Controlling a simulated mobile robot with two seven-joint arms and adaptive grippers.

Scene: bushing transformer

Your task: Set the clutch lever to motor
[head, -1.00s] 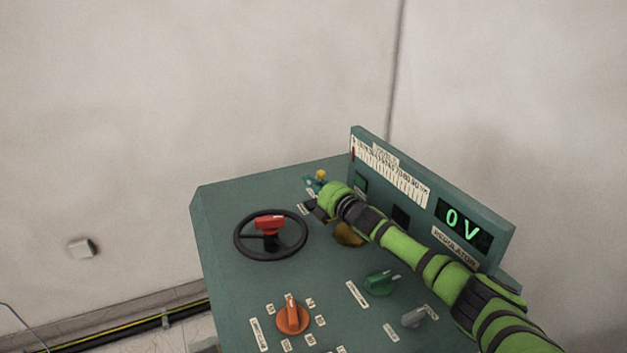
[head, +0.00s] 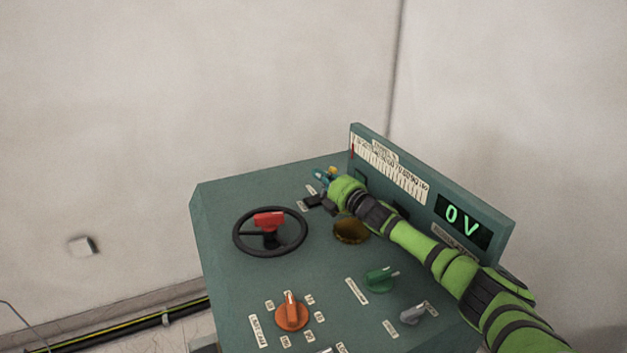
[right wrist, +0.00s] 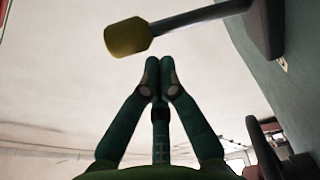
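The clutch lever shows in the right wrist view as a grey rod with a yellow knob (right wrist: 127,37). My right gripper (head: 319,175) is beside the knob. In the right wrist view its fingertips (right wrist: 160,64) are together with nothing between them. The knob is above and left of the tips there, with a visible gap in the picture. Whether they touch in depth I cannot tell. My left gripper is not in view.
The green console (head: 225,210) carries a black handwheel (head: 240,249) with a red handle, left of my arm. An orange knob (head: 291,312), a green knob (head: 379,279) and a grey knob (head: 411,315) are nearer. An upright display panel (head: 485,220) reading 0 V stands behind my arm.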

